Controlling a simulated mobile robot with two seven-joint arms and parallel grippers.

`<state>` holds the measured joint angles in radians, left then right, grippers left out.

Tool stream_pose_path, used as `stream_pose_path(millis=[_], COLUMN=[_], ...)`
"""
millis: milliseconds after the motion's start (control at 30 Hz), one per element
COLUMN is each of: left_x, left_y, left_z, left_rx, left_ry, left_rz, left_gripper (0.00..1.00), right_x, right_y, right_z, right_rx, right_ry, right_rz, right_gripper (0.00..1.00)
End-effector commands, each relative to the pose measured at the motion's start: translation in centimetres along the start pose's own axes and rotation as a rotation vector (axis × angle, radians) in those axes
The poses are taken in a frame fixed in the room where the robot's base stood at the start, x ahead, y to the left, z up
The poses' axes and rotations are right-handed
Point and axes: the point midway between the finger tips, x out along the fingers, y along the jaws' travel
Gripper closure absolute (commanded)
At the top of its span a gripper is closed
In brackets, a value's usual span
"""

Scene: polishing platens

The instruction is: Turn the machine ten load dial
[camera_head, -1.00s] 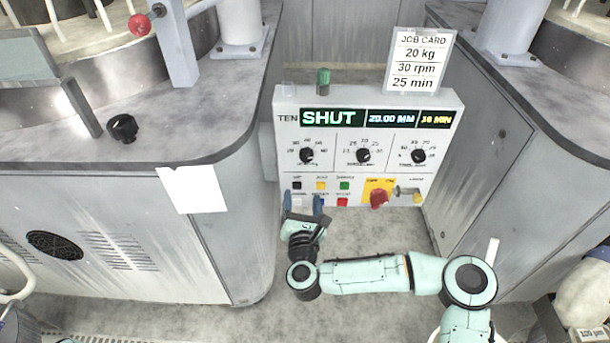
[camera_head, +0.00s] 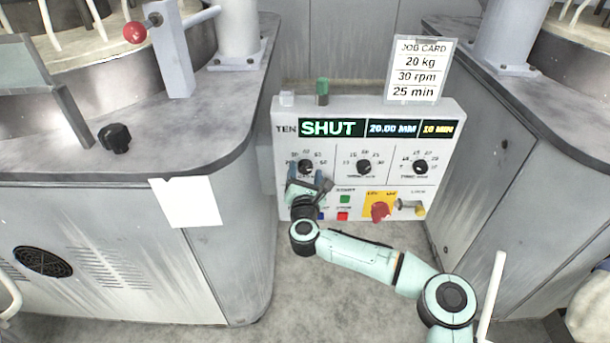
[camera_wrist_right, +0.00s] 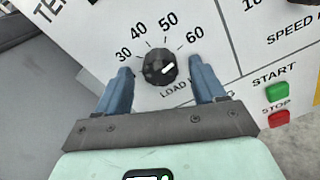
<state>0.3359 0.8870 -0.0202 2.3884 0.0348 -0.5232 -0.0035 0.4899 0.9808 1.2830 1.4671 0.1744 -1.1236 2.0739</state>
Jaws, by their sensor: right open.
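The machine ten control box (camera_head: 285,140) stands between two grey machines, its sign reading TEN SHUT, 20.00 MM and 10 MIN. Its load dial (camera_head: 305,166) is the left of three black knobs and is partly covered by my gripper. In the right wrist view the load dial (camera_wrist_right: 160,67) shows whole, its white mark pointing up right, toward the 60. My right gripper (camera_head: 309,178) is open, its blue fingers (camera_wrist_right: 161,73) one on each side of the dial with visible gaps. My left gripper is not in view.
A job card (camera_head: 420,70) on the box reads 20 kg, 30 rpm, 25 min. Green START (camera_wrist_right: 278,90) and red STOP (camera_wrist_right: 278,118) buttons lie right of the gripper. A red switch (camera_head: 380,210) and lock key (camera_head: 408,205) sit lower right. Two other knobs (camera_head: 364,167) are alongside.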

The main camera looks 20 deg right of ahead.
Motion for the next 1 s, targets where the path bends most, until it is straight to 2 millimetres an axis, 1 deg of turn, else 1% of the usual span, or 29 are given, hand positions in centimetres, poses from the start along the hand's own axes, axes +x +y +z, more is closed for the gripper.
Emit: stream_pose_path(millis=[300,333,367,400,500,767,1000], left_x=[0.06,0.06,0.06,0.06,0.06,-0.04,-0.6], left_y=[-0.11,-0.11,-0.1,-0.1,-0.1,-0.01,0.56], left_z=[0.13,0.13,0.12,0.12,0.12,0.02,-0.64], left_rx=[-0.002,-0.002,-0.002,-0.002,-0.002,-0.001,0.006], left_ry=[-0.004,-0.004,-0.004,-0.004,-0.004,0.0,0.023], left_rz=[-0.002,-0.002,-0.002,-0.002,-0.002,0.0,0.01], left_gripper=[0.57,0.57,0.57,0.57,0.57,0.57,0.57], right_x=[0.3,0.29,0.29,0.29,0.28,0.27,0.26], right_y=[-0.02,-0.02,-0.02,-0.02,-0.02,-0.02,-0.01], right_z=[0.0,-0.01,-0.01,-0.01,-0.01,0.0,0.06], right_rx=[-0.001,-0.001,-0.001,-0.001,-0.001,-0.017,-0.116], right_ry=[0.0,0.0,0.0,0.0,0.0,0.0,-0.001], right_rz=[0.0,0.0,0.0,0.0,0.0,0.0,-0.001], right_gripper=[0.31,0.34,0.44,0.57,0.87,0.87,0.87])
